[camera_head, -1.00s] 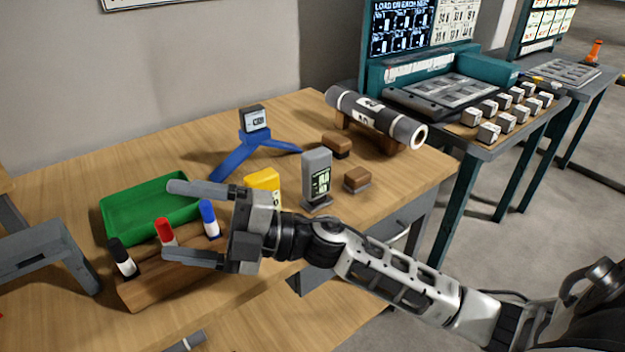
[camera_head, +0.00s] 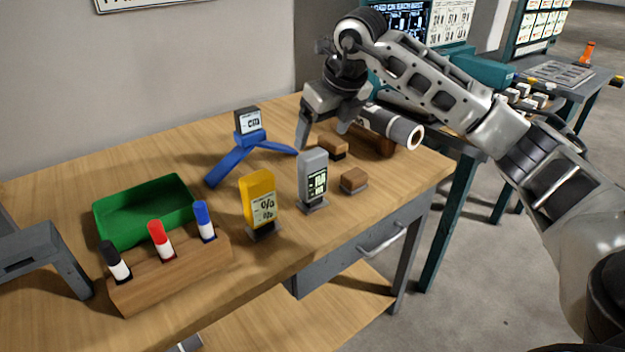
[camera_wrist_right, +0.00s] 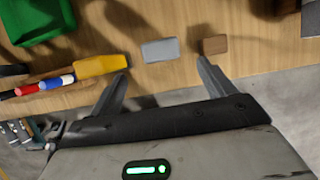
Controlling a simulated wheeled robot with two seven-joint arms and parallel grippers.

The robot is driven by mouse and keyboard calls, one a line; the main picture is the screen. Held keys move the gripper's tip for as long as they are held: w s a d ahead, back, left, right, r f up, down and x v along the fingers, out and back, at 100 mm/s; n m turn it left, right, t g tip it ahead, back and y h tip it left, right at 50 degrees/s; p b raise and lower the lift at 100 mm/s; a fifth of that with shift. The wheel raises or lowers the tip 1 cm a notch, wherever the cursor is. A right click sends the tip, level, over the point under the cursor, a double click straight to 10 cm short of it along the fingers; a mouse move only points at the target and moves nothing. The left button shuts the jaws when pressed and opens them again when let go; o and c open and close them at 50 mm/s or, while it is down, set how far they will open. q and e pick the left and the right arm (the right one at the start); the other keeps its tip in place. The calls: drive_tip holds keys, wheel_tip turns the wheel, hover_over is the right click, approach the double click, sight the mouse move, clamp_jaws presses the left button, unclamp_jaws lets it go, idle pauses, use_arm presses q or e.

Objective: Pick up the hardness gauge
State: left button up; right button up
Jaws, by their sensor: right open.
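A grey handheld meter (camera_head: 313,178) with a dark display stands upright in a small base near the table's front edge. I take it as the hardness gauge; its label is too small to read. In the right wrist view it appears as a grey block (camera_wrist_right: 160,50) ahead of the gap between the fingers. My right gripper (camera_head: 325,128) is open and empty, above and behind the meter, apart from it. Its fingers also show in the wrist view (camera_wrist_right: 162,72). A grey part at the left edge looks like my left gripper (camera_head: 40,255); its jaws are not clear.
A yellow meter (camera_head: 260,198) stands just left of the grey one. Brown blocks (camera_head: 354,181) lie to its right and behind. A blue tripod display (camera_head: 248,138), green tray (camera_head: 102,232), marker holder (camera_head: 170,278) and roll (camera_head: 398,130) share the wooden table (camera_head: 60,190).

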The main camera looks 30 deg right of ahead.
sight(313, 153)
drive_tip(key=x, duration=0.6)
drive_tip(key=p+x, duration=0.1)
drive_tip(key=x, duration=0.3)
drive_tip(key=shift+w+d+r, duration=0.1)
drive_tip(key=shift+w, duration=0.2)
drive_tip(key=shift+w+f, duration=0.1)
drive_tip(key=shift+f, duration=0.15)
drive_tip(key=c, duration=1.2)
use_arm(q)
drive_tip(key=shift+s, duration=0.1)
use_arm(e)
drive_tip(key=shift+r, duration=0.1)
drive_tip(key=shift+c, duration=0.2)
use_arm(q)
drive_tip(key=shift+r, duration=0.1)
